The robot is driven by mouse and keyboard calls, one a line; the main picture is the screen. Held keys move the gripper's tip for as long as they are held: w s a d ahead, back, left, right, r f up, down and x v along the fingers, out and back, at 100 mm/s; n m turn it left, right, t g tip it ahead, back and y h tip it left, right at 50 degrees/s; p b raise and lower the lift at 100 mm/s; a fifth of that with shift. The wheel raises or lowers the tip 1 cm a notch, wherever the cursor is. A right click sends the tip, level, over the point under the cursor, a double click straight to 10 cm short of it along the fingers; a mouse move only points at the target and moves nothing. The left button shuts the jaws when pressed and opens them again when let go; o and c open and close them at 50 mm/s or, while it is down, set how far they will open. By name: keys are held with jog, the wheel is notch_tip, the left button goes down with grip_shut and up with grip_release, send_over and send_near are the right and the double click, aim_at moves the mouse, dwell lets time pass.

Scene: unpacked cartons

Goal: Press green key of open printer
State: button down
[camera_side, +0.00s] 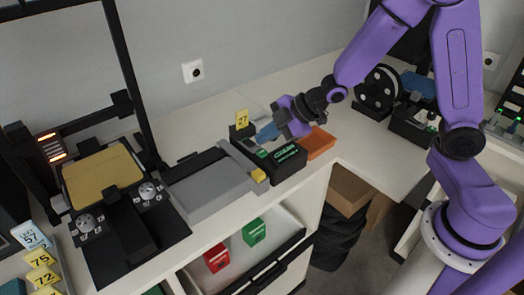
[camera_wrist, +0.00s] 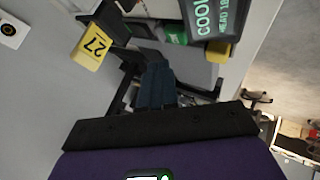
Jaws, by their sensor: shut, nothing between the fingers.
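A black unit with a "COOL…" label (camera_side: 288,158) stands at the right end of a flat grey machine (camera_side: 208,185); I cannot tell whether this is the open printer. A small green patch, perhaps the green key (camera_side: 262,153), shows beside the label. In the wrist view the shut fingers (camera_wrist: 157,82) point towards the unit, apparently apart from the green patches.
A yellow "27" tag (camera_side: 241,118) stands close by my fingers. An orange tray (camera_side: 318,143) lies right of the unit. An open-frame printer with a gold bed (camera_side: 101,177) stands at left. A drawer below holds red (camera_side: 217,258) and green (camera_side: 254,232) boxes.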

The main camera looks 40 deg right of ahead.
aim_at(268, 154)
jog(key=shift+r, duration=1.95)
jog(key=shift+s+r, duration=0.1)
jog(key=shift+s, duration=0.35)
jog(key=s+d+m+g+h, duration=0.2)
jog(key=s+d+g+h, duration=0.1)
jog(key=s, duration=1.1)
jog(key=s+d+r+m+g+h, duration=0.1)
jog(key=s+d, duration=0.4)
jog(key=s, duration=0.8)
jog(key=m+g+h, duration=0.1)
jog(key=g, duration=0.1)
jog(key=shift+s+m+g+h, duration=0.3)
jog(key=shift+s+m+h, duration=0.05)
jog(key=shift+m+h, duration=0.05)
